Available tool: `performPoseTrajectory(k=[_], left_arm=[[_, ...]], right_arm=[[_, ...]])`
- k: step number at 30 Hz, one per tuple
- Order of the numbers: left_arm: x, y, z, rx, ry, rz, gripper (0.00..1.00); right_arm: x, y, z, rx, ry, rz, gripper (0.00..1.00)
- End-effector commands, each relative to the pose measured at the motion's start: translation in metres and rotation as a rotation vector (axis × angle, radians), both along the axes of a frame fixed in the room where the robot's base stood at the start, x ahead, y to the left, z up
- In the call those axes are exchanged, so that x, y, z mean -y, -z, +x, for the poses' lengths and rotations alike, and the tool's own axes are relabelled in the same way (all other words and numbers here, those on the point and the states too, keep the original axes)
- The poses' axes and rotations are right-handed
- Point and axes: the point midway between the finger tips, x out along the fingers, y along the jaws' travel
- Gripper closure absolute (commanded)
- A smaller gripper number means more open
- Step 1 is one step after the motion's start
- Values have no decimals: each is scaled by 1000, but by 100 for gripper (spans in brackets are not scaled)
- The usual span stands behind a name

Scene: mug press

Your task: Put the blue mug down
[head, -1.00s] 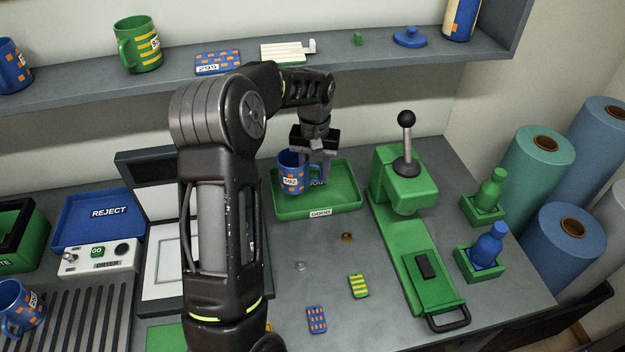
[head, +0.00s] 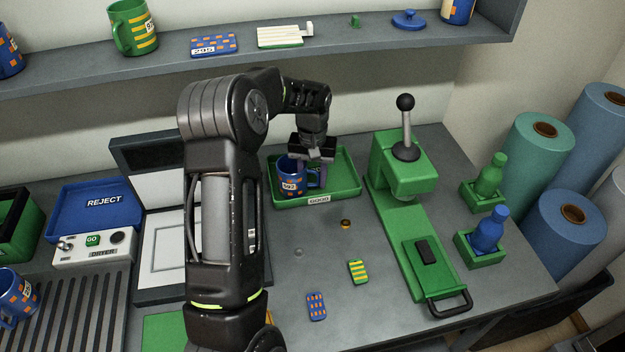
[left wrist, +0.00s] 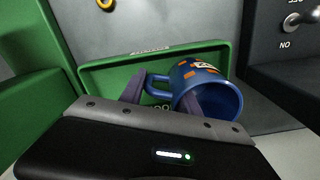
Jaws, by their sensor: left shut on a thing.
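The blue mug (head: 290,180) with orange patches and a white label is in the left part of the green GOOD tray (head: 343,187). My left gripper (head: 312,172) is shut on the mug, reaching down from above at its handle side. My right gripper is not in view.
A green lever press (head: 405,185) stands right of the tray. A grey panel with a white plate (head: 165,240) lies to the left. A brass ring (head: 346,224) and two small patterned tiles (head: 358,272) lie in front. A shelf (head: 250,55) runs above.

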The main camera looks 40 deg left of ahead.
Motion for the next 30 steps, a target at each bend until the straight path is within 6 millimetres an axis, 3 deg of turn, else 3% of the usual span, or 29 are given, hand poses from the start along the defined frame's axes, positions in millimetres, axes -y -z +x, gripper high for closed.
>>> performPoseTrajectory(k=[11,12,19,30], left_arm=[[0,4,0,0,0,0,100],[0,3,0,-1,0,0,58],[0,3,0,-1,0,0,40],[0,-4,0,-1,0,0,40]], right_arm=[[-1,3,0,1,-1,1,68],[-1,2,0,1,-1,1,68],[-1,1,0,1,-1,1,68],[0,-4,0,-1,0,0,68]])
